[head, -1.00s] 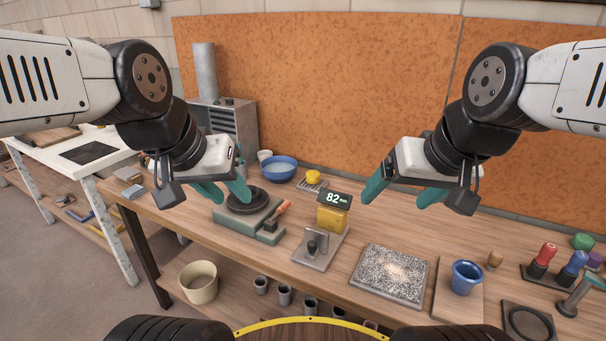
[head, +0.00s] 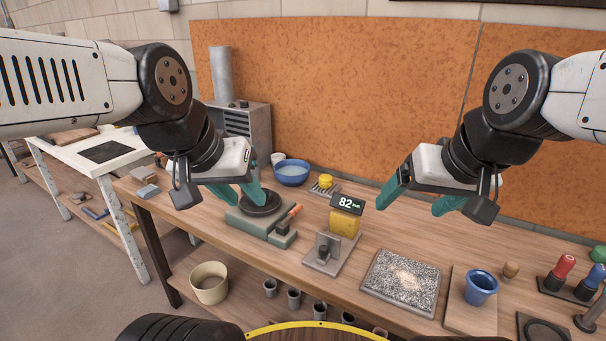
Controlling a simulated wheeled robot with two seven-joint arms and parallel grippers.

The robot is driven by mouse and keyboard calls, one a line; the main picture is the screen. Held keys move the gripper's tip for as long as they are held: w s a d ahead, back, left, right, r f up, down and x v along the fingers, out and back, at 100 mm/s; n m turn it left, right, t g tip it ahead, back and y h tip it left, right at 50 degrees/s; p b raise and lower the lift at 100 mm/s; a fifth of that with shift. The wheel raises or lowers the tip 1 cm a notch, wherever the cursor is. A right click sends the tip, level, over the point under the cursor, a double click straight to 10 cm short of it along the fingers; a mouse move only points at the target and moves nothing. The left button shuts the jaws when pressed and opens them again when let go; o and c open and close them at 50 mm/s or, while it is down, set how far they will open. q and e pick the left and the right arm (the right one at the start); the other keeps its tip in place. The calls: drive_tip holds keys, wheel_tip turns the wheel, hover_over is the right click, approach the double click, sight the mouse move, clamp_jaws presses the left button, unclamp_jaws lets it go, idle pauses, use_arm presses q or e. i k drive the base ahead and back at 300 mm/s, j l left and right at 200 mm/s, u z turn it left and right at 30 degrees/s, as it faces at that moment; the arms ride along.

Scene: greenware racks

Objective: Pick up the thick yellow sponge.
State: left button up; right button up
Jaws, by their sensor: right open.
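A small rounded yellow piece (head: 325,182), which looks like a sponge, sits on a small rack behind the middle of the workbench (head: 388,230). I cannot tell for sure which one is the sponge. My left gripper (head: 242,192) is open and empty, above the dark wheel and left of both yellow things. My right gripper (head: 419,199) is open and empty, right of the yellow block and apart from it.
A blue bowl (head: 291,173) stands behind a green base with a dark round wheel (head: 259,204). A speckled slab (head: 401,282), a blue cup (head: 480,287) and colored-handled tools (head: 559,272) lie to the right. An orange board (head: 330,90) rises behind the bench.

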sight(324, 181)
drive_tip(key=i+j, duration=0.25)
drive_tip(key=j, duration=0.25)
drive_tip(key=i+j+u, duration=0.15)
drive_tip(key=i+j, duration=0.15)
drive_tip(key=j, duration=0.15)
drive_tip(key=i+j, duration=0.3)
drive_tip(key=j, duration=0.15)
